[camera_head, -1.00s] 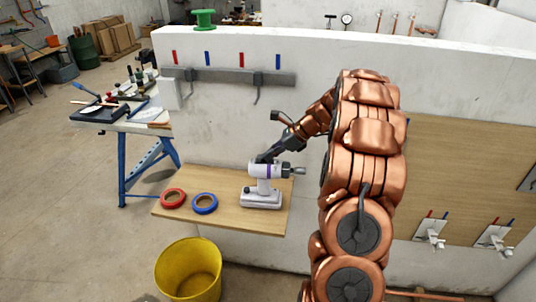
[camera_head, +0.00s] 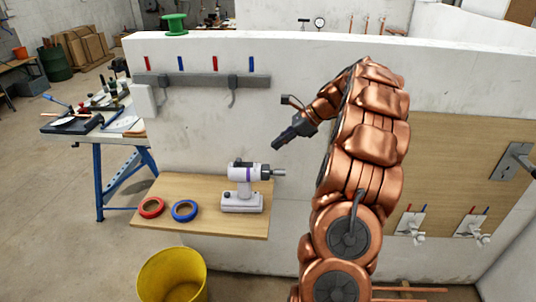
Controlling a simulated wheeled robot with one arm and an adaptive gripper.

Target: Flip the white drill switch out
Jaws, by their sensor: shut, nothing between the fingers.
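The white drill (camera_head: 242,190) stands upright on a small wooden shelf (camera_head: 158,217) against the white wall. It has a purple band, a dark motor end and a grey chuck pointing right. Its switch is too small to make out. My gripper (camera_head: 277,146) is shut and empty. It hangs above and to the right of the drill, apart from it, pointing down and left.
A red tape ring (camera_head: 151,207) and a blue tape ring (camera_head: 185,210) lie on the shelf left of the drill. A yellow bucket (camera_head: 172,277) stands on the floor below. A grey hook rail (camera_head: 208,80) is on the wall above.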

